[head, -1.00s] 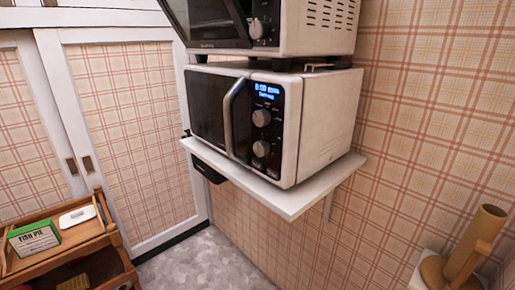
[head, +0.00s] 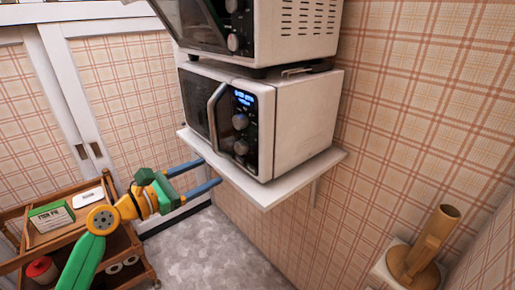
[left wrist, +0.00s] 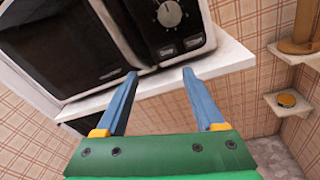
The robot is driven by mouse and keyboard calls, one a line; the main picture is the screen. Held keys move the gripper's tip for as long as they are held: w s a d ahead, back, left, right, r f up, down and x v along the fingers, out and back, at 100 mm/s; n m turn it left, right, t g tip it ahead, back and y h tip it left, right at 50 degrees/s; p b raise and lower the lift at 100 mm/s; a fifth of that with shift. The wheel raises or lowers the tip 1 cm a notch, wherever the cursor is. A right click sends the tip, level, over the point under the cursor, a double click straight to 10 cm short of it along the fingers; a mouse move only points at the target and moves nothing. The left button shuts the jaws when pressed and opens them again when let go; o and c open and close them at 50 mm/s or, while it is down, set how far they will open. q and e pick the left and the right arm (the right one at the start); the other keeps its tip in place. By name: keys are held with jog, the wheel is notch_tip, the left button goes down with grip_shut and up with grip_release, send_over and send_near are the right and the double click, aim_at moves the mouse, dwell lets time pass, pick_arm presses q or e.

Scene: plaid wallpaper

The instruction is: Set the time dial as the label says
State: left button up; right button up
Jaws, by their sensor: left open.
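The white microwave (head: 300,125) sits on a wall shelf. Its black panel has a lit blue display (head: 245,98), an upper dial (head: 240,121) and a lower dial (head: 241,147). Which one sets time is too small to read. The lower dial also shows in the left wrist view (left wrist: 169,14). The green and white fish pie box (head: 50,215), its small print unreadable, lies on the wooden cart. My left gripper (head: 211,172) is open and empty, low in front of the microwave by the shelf edge, apart from both dials. My right gripper is out of view.
A second oven (head: 290,30) stands above the microwave. The white shelf (head: 265,193) juts out below it. The wooden cart (head: 140,268) is at lower left, and a wooden holder (head: 425,250) at lower right. The floor between is clear.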

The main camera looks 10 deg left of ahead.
aim_at(238, 148)
pick_arm(q)
jog(key=s+d+r+h, duration=0.2)
jog(key=d+r, duration=0.1)
jog(key=r, duration=0.3)
jog(key=x, duration=0.2)
jog(key=p+x, duration=0.1)
jog(key=x, duration=0.1)
jog(key=p+x, duration=0.1)
jog(key=x, duration=0.1)
jog(key=shift+w+a+f, duration=0.1)
jog(key=shift+w+f, duration=0.2)
jog(key=shift+f, duration=0.1)
jog(key=shift+w+d+f, duration=0.1)
jog(key=shift+w+d, duration=0.1)
jog(key=shift+d, duration=0.15)
jog(key=shift+a, duration=0.15)
grip_shut()
